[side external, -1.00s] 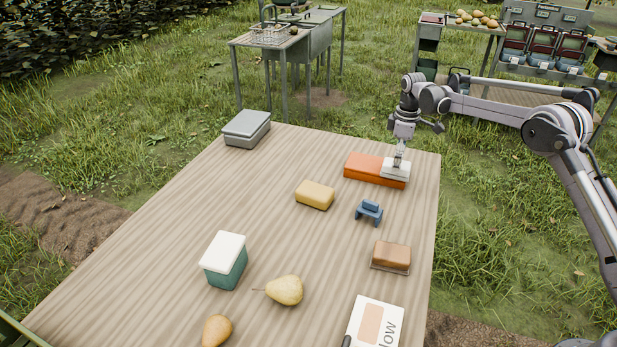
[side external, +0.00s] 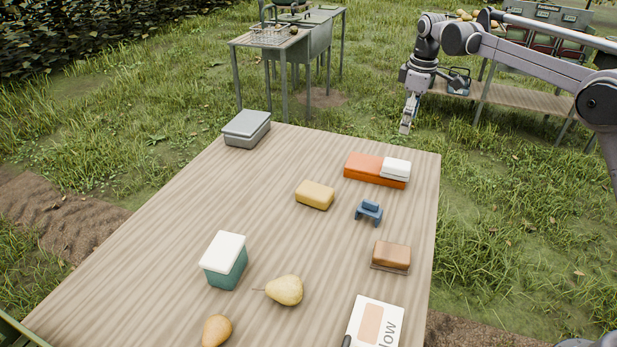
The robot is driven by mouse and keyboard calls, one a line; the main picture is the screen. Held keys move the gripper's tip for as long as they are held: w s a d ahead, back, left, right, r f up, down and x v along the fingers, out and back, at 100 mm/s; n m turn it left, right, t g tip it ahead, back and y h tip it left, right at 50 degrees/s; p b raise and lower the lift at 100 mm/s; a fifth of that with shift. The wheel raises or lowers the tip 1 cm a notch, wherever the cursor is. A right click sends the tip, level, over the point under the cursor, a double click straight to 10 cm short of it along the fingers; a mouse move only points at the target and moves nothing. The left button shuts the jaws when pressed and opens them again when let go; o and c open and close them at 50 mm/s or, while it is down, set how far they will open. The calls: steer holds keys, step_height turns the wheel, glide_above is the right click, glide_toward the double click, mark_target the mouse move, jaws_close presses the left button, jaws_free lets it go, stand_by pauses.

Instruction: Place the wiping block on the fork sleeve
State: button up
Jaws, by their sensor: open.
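A small white block (side external: 396,168), which looks like the wiping block, lies on the right end of a flat orange piece (side external: 362,166), which looks like the fork sleeve. The orange piece lies at the far right of the wooden table. The white block rests flat on its top, and the left part of the orange top is bare. My gripper (side external: 406,128) is open and empty. It is up and beyond the table's far edge, clear of the white block.
On the table (side external: 270,220) are a yellow block (side external: 315,195), a blue stand (side external: 369,212), a brown block (side external: 391,255), a grey box (side external: 247,128), a white-lidded green box (side external: 225,262), pears (side external: 285,290) and a printed card (side external: 374,325). The table's middle left is clear.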

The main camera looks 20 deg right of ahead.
steer(key=s+a+r+m+t, duration=0.2)
steer(key=s+a+r, duration=0.1)
steer(key=s, duration=0.5)
steer(key=s+a+r+m+t, duration=0.15)
steer(key=s+r, duration=0.25)
steer(key=s, duration=0.4)
steer(key=s+a+f+m+t, duration=0.1)
steer(key=s+f, duration=0.3)
steer(key=s, duration=0.4)
steer(key=s+a+f+m+t, duration=0.1)
steer(key=s+a+f+m, duration=0.1)
steer(key=s, duration=0.5)
step_height(320, 180, down, 3)
steer(key=shift+s+r+m+t, duration=0.2)
steer(key=shift+s+m+t, duration=0.15)
steer(key=shift+m, duration=0.3)
